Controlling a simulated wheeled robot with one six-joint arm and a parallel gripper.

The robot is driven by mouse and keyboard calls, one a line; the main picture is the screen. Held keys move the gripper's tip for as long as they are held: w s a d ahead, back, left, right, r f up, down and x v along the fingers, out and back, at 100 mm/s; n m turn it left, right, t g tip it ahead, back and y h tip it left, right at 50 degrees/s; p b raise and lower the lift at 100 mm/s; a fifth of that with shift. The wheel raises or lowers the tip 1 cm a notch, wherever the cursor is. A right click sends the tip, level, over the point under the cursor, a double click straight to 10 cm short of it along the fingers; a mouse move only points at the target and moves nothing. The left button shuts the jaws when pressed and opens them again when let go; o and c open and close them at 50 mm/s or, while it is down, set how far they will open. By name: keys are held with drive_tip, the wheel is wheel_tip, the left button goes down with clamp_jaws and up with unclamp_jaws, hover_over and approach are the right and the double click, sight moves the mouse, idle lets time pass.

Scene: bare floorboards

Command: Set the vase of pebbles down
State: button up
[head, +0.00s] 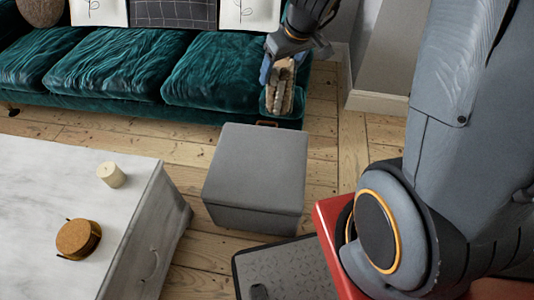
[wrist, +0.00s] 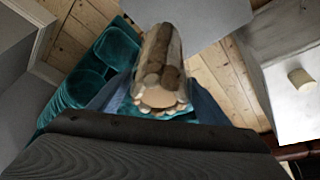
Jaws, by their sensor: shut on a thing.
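My gripper (head: 281,74) is at the top right of the head view, shut on the vase of pebbles (head: 284,92). The vase is a brown and tan, stone-like, elongated thing, held in front of the right end of the teal sofa. In the wrist view the vase (wrist: 163,58) lies between my fingers, with a ring of rounded pebble shapes around its near end. My gripper hides part of it. Whether its lower end touches anything beneath is not clear.
A grey ottoman (head: 256,174) stands on the floorboards, its top bare. The teal sofa (head: 120,65) is behind. A pale table (head: 55,195) at left carries a candle (head: 111,175) and a stack of round coasters (head: 78,239). A wall corner (head: 375,100) is at right.

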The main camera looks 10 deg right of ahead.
drive_tip(key=w+a+f+n+y+b, duration=0.1)
drive_tip(key=w+a+f+n+b, duration=0.3)
drive_tip(key=w+a+f, duration=0.6)
wheel_tip(320, 180, down, 12)
drive_tip(key=s+a+m+b, duration=0.1)
drive_tip(key=a+b, duration=0.1)
drive_tip(key=b, duration=0.6)
drive_tip(key=shift+s+f, duration=0.2)
drive_tip(key=shift+s, duration=0.2)
drive_tip(key=shift+f+b, duration=0.15)
drive_tip(key=shift+b, duration=0.3)
drive_tip(key=o, duration=2.1)
drive_tip(key=shift+s+g, duration=0.1)
drive_tip(key=shift+g, duration=0.2)
